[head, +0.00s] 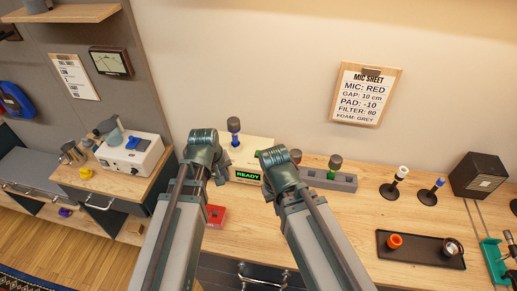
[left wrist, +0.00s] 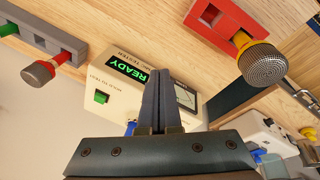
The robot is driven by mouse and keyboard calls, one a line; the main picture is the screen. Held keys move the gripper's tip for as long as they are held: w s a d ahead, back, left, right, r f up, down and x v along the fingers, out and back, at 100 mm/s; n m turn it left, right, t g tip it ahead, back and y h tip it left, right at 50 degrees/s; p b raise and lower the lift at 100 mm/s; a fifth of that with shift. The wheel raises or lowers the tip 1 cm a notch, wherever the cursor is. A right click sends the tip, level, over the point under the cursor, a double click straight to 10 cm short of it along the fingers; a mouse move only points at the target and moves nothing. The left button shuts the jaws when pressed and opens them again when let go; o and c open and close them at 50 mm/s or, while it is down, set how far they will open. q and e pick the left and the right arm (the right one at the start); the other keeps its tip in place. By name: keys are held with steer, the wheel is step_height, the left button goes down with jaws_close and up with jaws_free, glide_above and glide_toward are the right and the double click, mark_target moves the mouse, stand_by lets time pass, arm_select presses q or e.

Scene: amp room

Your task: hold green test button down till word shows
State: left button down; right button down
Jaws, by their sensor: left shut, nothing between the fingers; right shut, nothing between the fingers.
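The cream mic tester (head: 262,149) stands on the bench between my two arms; its lit display (head: 248,176) reads READY. In the left wrist view the tester (left wrist: 115,120) shows its READY display (left wrist: 128,67), a meter (left wrist: 185,96) and the green test button (left wrist: 101,97). My left gripper (left wrist: 157,75) is shut and empty, its tips in front of the tester's face, to the right of the button in that view and apart from it. My right gripper (head: 280,158) is shut at the tester's right; its fingertips are mostly hidden in the head view. The button is hidden there.
A red holder (head: 216,213) lies near the bench front; the wrist view shows a yellow-collared microphone (left wrist: 262,62) at it. A grey rack (head: 343,182) stands right of the tester. Black tray (head: 421,252), small microphones and a dark box (head: 480,176) stand farther right.

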arm_select(q)
steer(key=w+d+r+n+t+h, duration=0.25)
steer(key=w+d+n, duration=0.25)
steer(key=w+n, duration=0.35)
step_height(320, 180, up, 4)
steer(key=n+t+h, duration=0.2)
steer(key=n+t, duration=0.1)
steer(key=n, duration=0.4)
glide_above(257, 154)
steer(key=shift+r+g+y, duration=0.15)
steer(key=shift+g+y, duration=0.1)
arm_select(e)
steer(key=shift+r, duration=0.35)
steer(key=shift+f, duration=0.1)
